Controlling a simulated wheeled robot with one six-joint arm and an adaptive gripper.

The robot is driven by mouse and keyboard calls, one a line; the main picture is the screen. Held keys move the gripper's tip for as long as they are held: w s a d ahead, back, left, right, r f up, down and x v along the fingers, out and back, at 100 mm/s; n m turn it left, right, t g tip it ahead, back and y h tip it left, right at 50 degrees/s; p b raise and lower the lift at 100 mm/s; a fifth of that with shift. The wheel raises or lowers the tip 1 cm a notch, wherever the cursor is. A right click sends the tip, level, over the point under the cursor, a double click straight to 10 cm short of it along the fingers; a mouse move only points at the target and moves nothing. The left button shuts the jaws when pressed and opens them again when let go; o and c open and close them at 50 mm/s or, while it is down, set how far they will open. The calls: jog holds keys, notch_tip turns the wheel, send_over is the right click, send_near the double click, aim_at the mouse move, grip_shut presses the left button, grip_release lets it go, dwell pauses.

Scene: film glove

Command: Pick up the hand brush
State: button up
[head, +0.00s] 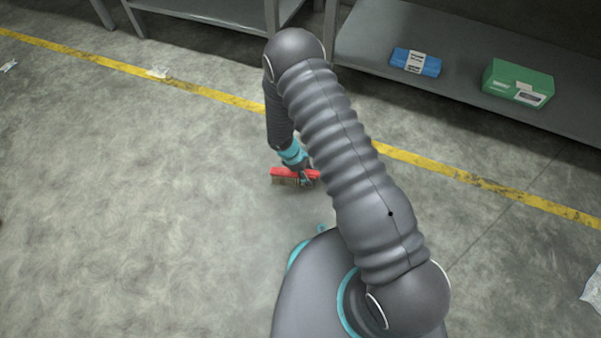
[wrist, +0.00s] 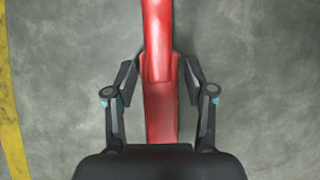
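The hand brush (head: 285,172) is red with bristles on its underside and is at floor level in the head view, partly hidden by my gripper. In the wrist view the red hand brush (wrist: 159,97) runs lengthwise up the middle of the picture, between the two fingers.
A grey shelf (head: 365,40) at the back holds a blue pack (head: 428,67) and a green box (head: 520,80). A yellow line (head: 215,95) crosses the floor before it. Crumpled litter (head: 158,73) lies near the line. The floor left of the brush is clear.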

aim_at(312, 173)
grip_shut()
jog(key=shift+r, duration=0.1)
jog(key=shift+r, duration=0.55)
notch_tip(312, 173, up, 3)
jog(key=shift+w+f+p, duration=0.1)
jog(key=shift+p, duration=0.3)
jog(key=s+d+r, duration=0.6)
jog(key=d+r, duration=0.1)
jog(key=d, duration=0.2)
jog(key=shift+s+d, duration=0.3)
jog(key=shift+s, duration=0.1)
